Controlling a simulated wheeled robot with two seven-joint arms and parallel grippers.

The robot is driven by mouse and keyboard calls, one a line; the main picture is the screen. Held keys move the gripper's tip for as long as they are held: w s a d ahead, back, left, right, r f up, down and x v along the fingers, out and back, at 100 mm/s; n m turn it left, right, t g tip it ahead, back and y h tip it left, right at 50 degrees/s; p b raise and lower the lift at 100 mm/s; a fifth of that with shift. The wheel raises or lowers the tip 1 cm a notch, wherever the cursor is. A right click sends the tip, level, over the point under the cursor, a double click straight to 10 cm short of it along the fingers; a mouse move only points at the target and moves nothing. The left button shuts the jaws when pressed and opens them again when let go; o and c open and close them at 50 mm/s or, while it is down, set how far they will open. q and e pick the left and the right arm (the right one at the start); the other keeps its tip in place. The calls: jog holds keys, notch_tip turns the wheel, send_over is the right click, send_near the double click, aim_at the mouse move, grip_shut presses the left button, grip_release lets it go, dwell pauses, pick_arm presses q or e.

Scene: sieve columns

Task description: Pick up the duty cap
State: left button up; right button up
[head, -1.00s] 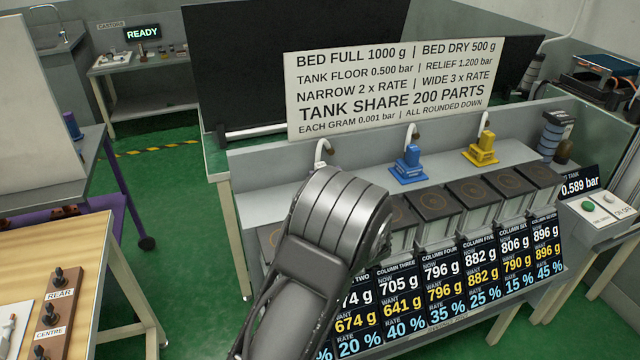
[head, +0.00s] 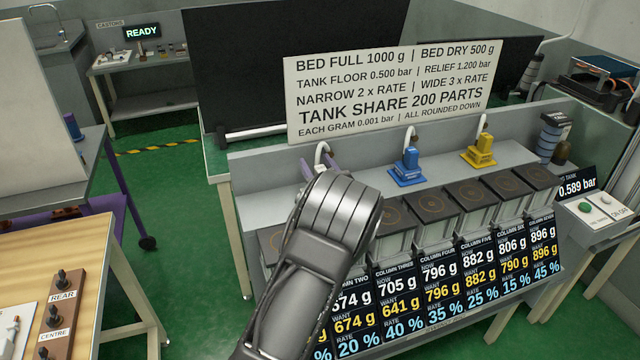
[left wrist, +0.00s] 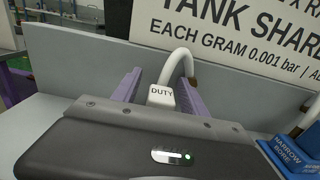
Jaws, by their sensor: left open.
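The duty cap (left wrist: 161,97) is a small white block marked DUTY, under a white curved spout in the left wrist view. My left gripper (left wrist: 162,96) is open, with one purple finger on each side of the cap. Small gaps seem to show between the fingers and the cap; I cannot tell if either touches. My right gripper is not in view.
A blue narrow-bore cap (head: 408,167) and a yellow cap (head: 479,150) stand to the right on the ledge, under their own spouts. The grey back panel (left wrist: 80,65) rises close behind. Dark-topped columns (head: 432,203) and weight displays (head: 440,280) are in front.

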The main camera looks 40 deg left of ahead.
pick_arm(q)
jog(key=shift+c, duration=0.4)
grip_shut()
dwell(0.6)
jog(key=shift+r, duration=0.1)
dwell(0.8)
